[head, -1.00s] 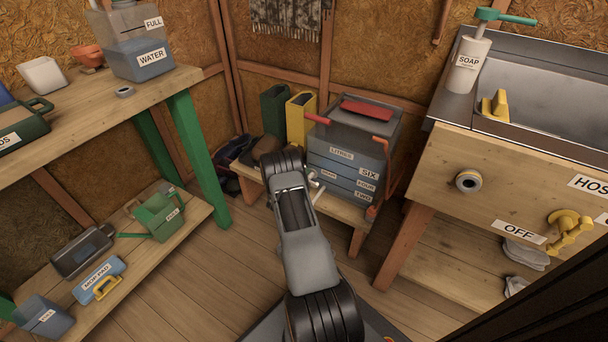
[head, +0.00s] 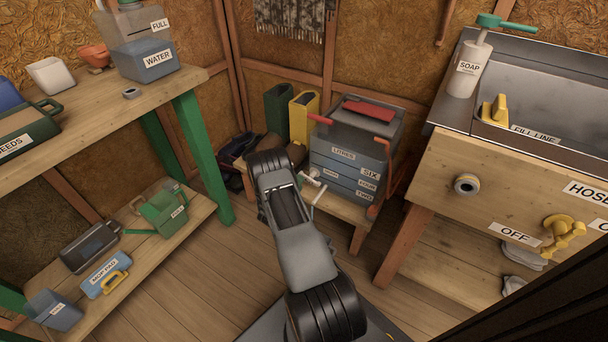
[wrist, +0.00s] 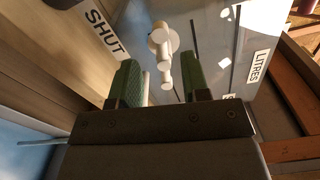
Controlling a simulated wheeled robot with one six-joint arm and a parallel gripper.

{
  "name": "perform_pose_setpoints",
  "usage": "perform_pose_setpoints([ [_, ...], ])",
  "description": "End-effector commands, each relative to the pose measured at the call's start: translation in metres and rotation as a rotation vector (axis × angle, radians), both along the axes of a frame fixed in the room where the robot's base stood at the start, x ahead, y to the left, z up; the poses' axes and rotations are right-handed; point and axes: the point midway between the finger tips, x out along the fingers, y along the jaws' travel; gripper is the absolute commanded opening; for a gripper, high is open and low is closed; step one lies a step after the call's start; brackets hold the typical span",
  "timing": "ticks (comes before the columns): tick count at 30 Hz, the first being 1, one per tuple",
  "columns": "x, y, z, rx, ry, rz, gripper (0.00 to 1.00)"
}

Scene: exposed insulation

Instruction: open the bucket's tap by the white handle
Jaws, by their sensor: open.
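The grey-blue bucket (head: 330,165) stands on a low wooden bench, with labels LITRES, SIX, FOUR and TWO on its front. Its white tap handle (head: 306,196) sticks out at the lower left of that front, beside my arm's end. In the wrist view the white tap (wrist: 160,42) is ahead, its knobbed end reaching down toward the gap between my fingers. My gripper (wrist: 159,74) is open, with one green-padded finger on each side of this white part. I cannot tell whether either finger touches it. The fingers are hidden by my arm in the head view.
A SHUT label (wrist: 102,32) lies left of the tap in the wrist view. The sink cabinet (head: 480,195) stands to the right. A workbench with green legs (head: 203,155) is at the left. Green and yellow cans (head: 302,118) stand beside the bucket.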

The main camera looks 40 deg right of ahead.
Motion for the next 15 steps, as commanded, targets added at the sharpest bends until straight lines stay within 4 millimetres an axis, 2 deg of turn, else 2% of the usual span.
perform_pose_setpoints([
  [1, -0.002, 0.012, 0.003, 0.000, 0.002, 0.005, 0.43],
  [6, -0.010, 0.040, 0.001, 0.001, 0.003, 0.003, 0.43],
  [15, -0.016, 0.065, 0.000, 0.000, 0.002, 0.000, 0.43],
])
